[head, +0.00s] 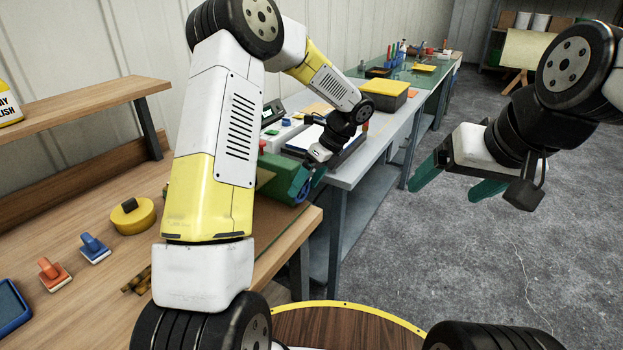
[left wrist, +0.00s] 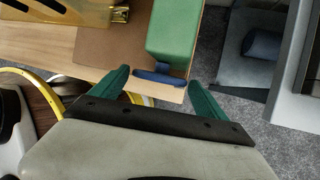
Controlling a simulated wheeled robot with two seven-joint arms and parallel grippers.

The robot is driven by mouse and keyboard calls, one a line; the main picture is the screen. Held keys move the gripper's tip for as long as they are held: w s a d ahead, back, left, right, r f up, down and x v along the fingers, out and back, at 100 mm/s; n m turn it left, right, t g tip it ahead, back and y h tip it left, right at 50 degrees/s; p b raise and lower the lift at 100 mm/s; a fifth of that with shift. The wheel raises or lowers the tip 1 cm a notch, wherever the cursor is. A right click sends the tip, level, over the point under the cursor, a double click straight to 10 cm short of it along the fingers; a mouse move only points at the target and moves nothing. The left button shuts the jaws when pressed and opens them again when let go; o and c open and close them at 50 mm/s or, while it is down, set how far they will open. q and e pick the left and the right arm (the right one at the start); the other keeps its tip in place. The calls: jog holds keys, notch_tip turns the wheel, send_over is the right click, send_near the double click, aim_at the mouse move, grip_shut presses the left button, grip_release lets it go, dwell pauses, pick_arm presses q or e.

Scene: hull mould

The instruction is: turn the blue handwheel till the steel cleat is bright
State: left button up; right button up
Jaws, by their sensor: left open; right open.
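The blue handwheel (head: 304,191) is on the end of a green housing (head: 277,180) at the right end of the wooden bench. In the left wrist view the handwheel (left wrist: 160,77) shows edge-on below the green housing (left wrist: 174,35). My left gripper (head: 308,182) is open, with its green fingers spread on either side of the wheel in the left wrist view (left wrist: 158,92). I cannot tell whether they touch it. In the head view my fingers partly hide the wheel. My right gripper (head: 456,182) is open and empty above the floor. I cannot make out the steel cleat.
The wooden bench (head: 60,240) carries a yellow round thing (head: 133,217), a blue stamp-like tool (head: 95,248) and an orange one (head: 54,274). A grey table (head: 372,150) with a yellow-lidded box (head: 386,94) stands beyond. The grey floor at right is clear.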

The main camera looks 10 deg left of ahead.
pick_arm(q)
jog(key=shift+x, duration=1.1)
jog(key=shift+c, duration=0.5)
jog(key=c, duration=1)
jog(key=shift+r+t, duration=0.1)
jog(key=shift+t, duration=0.2)
jog(key=shift+s+n+t+h, duration=0.1)
jog(key=shift+n+t+h, duration=0.3)
jog(key=shift+t, duration=0.5)
jog(key=shift+n+t+h, duration=0.3)
jog(key=shift+t+h, duration=0.6)
jog(key=shift+t, duration=0.9)
